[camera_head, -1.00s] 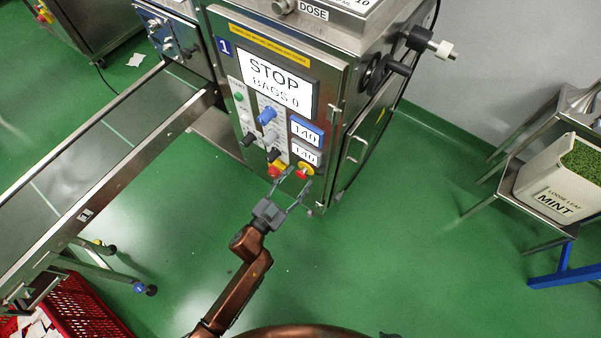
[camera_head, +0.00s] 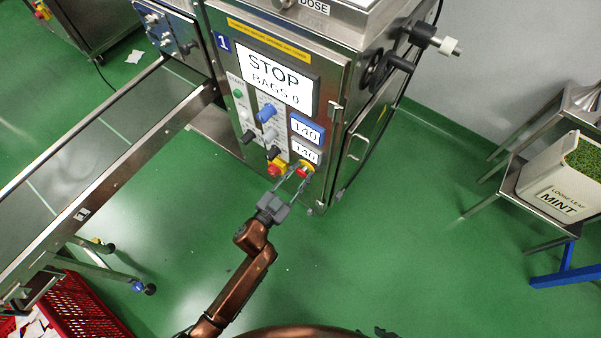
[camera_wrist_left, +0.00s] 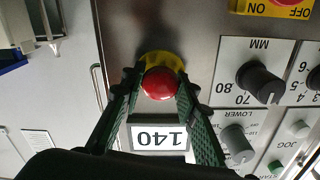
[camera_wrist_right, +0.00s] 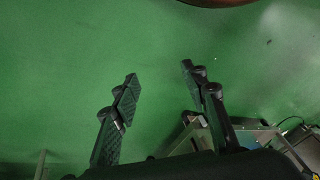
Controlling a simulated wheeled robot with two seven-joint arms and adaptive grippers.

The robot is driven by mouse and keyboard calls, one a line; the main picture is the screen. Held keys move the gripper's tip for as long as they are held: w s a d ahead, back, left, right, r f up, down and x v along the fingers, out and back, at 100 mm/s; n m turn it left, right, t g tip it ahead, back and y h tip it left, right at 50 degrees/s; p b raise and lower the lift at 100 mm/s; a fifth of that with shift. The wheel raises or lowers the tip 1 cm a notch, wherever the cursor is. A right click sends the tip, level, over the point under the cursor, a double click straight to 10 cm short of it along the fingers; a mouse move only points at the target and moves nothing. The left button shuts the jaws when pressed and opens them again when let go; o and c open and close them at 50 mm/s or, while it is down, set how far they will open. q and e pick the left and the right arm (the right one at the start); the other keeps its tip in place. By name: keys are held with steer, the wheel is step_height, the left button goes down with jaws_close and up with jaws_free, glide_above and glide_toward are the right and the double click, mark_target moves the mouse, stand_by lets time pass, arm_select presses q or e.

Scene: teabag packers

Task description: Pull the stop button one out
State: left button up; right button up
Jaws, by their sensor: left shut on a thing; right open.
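The stop button one (camera_head: 306,167) is a red mushroom button on a yellow base, low on the front panel of machine 1. It also shows in the left wrist view (camera_wrist_left: 160,84). My left gripper (camera_head: 296,180) reaches it from the front, with one finger on each side of the red head, and is shut on it. In the left wrist view the fingers (camera_wrist_left: 158,92) flank the button. My right gripper (camera_wrist_right: 159,72) is open and empty above the green floor in the right wrist view. The machine's screen (camera_head: 274,80) reads STOP, BAGS 0.
A red and yellow OFF/ON switch (camera_head: 276,168) sits left of the button. Small displays reading 140 (camera_head: 305,152), knobs and a green button (camera_head: 238,93) are above. A conveyor (camera_head: 110,150) stands left, and a bin marked MINT (camera_head: 560,190) on a stand right. Floor between is clear.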

arm_select(q)
jaws_close()
steer(key=shift+s+a+r+p, duration=0.2)
steer(key=shift+s+p, duration=0.15)
steer(key=shift+p, duration=0.35)
steer(key=shift+f, duration=0.2)
steer(key=shift+s, duration=0.1)
arm_select(e)
steer(key=shift+g+h, duration=0.3)
steer(key=shift+g, duration=0.3)
steer(key=s+d+r, duration=0.2)
steer(key=shift+s+r, duration=0.2)
steer(key=shift+r, duration=0.1)
arm_select(q)
steer(key=o, duration=0.9)
jaws_free()
arm_select(e)
steer(key=shift+a, duration=0.1)
